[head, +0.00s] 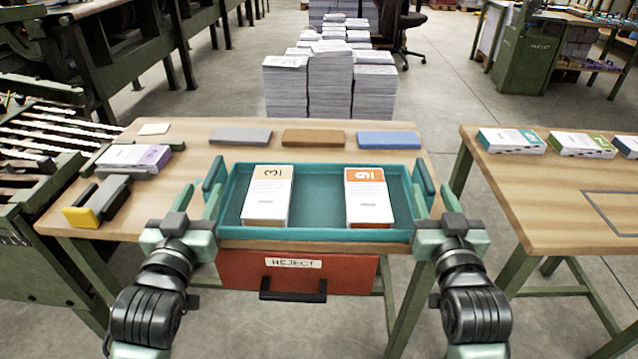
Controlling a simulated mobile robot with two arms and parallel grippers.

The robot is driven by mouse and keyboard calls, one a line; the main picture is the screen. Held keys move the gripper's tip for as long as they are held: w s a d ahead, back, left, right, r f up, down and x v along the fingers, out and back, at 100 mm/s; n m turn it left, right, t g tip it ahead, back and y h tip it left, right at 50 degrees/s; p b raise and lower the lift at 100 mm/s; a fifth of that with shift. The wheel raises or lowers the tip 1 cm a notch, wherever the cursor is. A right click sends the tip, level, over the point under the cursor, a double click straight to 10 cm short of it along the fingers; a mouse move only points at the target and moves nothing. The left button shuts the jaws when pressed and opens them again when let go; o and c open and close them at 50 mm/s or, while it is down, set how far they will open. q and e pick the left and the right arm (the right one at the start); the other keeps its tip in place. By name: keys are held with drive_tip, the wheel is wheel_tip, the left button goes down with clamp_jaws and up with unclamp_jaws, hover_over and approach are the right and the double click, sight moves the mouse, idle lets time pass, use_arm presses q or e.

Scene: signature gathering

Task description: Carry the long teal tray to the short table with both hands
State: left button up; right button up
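The long teal tray (318,235) is at the front edge of the wooden table in front of me, and looks level. It holds a booklet stack marked 3 (267,200) and one marked 9 or 6 (368,200). Raised teal handles stand at its left end (215,172) and right end (426,176). My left gripper (203,208) is at the left handle and my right gripper (435,208) at the right handle, with fingers beside them. Whether the fingers press on the handles is unclear. Another wooden table (540,200) with a grey outlined rectangle stands at the right.
A red drawer marked REJECT (340,275) hangs below the tray. Grey (240,136), brown (313,138) and blue (389,140) blocks lie behind it. Several booklet stacks (512,141) line the right table's back. A floor gap separates the tables. Paper piles (330,85) stand behind.

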sight(220, 155)
use_arm(q)
drive_tip(key=shift+w, duration=0.1)
use_arm(e)
drive_tip(key=shift+w, duration=0.1)
use_arm(q)
drive_tip(key=shift+s+r, duration=0.1)
drive_tip(key=shift+s, duration=0.1)
use_arm(e)
drive_tip(key=shift+s+r, duration=0.1)
drive_tip(key=shift+s, duration=0.1)
use_arm(q)
drive_tip(key=shift+w+d, duration=0.15)
drive_tip(key=shift+w, duration=3.8)
use_arm(e)
drive_tip(key=shift+w+d, duration=0.15)
drive_tip(key=shift+w, duration=3.8)
use_arm(q)
clamp_jaws()
use_arm(e)
clamp_jaws()
